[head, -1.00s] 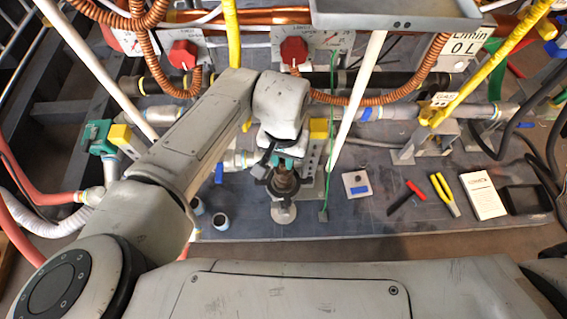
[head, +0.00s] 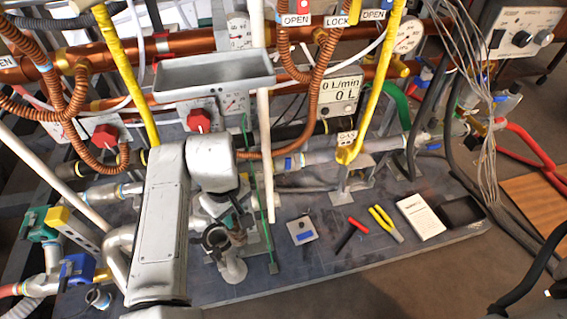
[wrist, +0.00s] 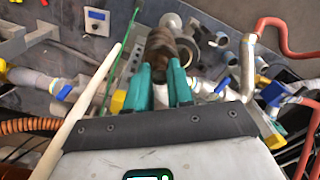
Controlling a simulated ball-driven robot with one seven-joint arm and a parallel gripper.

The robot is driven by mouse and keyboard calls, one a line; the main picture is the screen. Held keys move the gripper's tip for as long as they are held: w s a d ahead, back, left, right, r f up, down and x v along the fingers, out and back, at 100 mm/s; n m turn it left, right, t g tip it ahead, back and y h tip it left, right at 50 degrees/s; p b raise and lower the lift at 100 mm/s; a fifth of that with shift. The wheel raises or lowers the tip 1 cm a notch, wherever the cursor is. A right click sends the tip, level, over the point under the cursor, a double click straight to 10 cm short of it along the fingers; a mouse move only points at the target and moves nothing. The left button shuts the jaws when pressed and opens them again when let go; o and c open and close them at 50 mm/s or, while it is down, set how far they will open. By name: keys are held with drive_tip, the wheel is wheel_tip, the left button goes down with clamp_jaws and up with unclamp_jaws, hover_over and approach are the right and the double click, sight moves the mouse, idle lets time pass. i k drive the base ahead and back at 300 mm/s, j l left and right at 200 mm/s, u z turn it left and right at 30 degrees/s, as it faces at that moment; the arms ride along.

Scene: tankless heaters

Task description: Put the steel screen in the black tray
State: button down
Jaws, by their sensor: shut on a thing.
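The black tray (head: 462,211) lies at the right end of the grey bench, beside a white box. In the wrist view my gripper (wrist: 161,72) has its two teal fingers shut around a brownish, ribbed cylinder (wrist: 160,45), which looks like the steel screen. Its lower end is hidden between the fingers. It is close to grey pipe fittings, and I cannot tell whether it is clear of them. In the head view my wrist is above the fittings on the bench's left half, far left of the tray, and my fingers are largely hidden there.
A small grey box with a blue patch (head: 301,230), a red-and-black tool (head: 350,236), yellow pliers (head: 385,223) and the white box (head: 420,216) lie before the tray. A white pipe (head: 266,150), a green rod (head: 257,190) and a yellow pipe (head: 372,90) stand between.

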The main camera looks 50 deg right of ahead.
sight(463, 219)
drive_tip(key=k+l+z, duration=0.1)
drive_tip(key=l, duration=0.25)
drive_tip(key=k+l+z, duration=0.15)
drive_tip(key=l, duration=0.25)
drive_tip(key=k+l+z, duration=0.1)
drive_tip(key=k+l, duration=0.15)
drive_tip(key=l, duration=0.15)
drive_tip(key=k+l+z, duration=0.1)
drive_tip(key=l, duration=0.3)
